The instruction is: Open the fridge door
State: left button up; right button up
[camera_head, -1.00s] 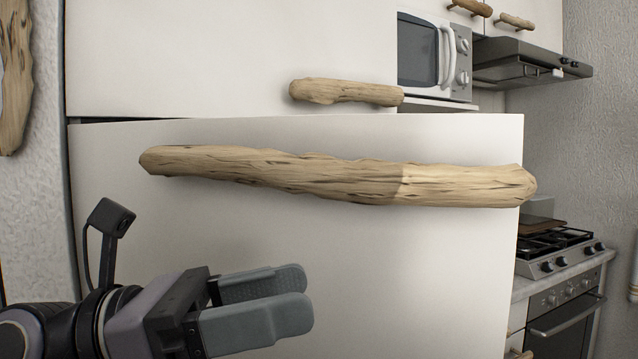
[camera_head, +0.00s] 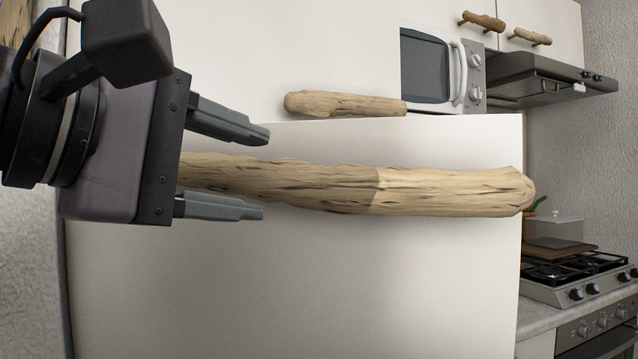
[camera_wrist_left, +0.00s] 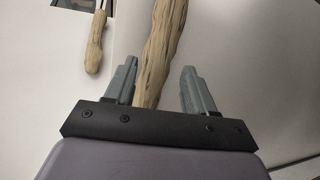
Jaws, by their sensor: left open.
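The fridge's white lower door (camera_head: 330,270) fills the middle of the head view. Its right edge sticks out past the upper panel's right edge; how far it stands open I cannot tell. A long, thick driftwood handle (camera_head: 440,190) runs across it near the top. My left gripper (camera_head: 264,174) is open at the handle's left part, one finger above it and one below. In the left wrist view the handle (camera_wrist_left: 160,50) passes between the fingers, closer to the left one; contact is not clear. The handle's left end is hidden behind my gripper. My right gripper is not in view.
A white upper panel (camera_head: 240,50) with a shorter driftwood handle (camera_head: 345,104) is above. A microwave (camera_head: 428,68), range hood (camera_head: 550,78) and gas stove (camera_head: 575,275) stand to the right. A rough wall is close on the left.

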aim_at(277, 178)
pick_arm(q)
jog(key=shift+w+d+r, duration=0.15)
jog(key=shift+w+d, duration=0.05)
jog(key=shift+d, duration=0.05)
jog(key=p+x, duration=0.1)
jog(key=x, duration=0.5)
jog(key=shift+w+d+p, duration=0.15)
jog(key=shift+w+p, duration=0.1)
jog(key=shift+p, duration=0.05)
grip_shut()
jog(key=shift+s, duration=0.2)
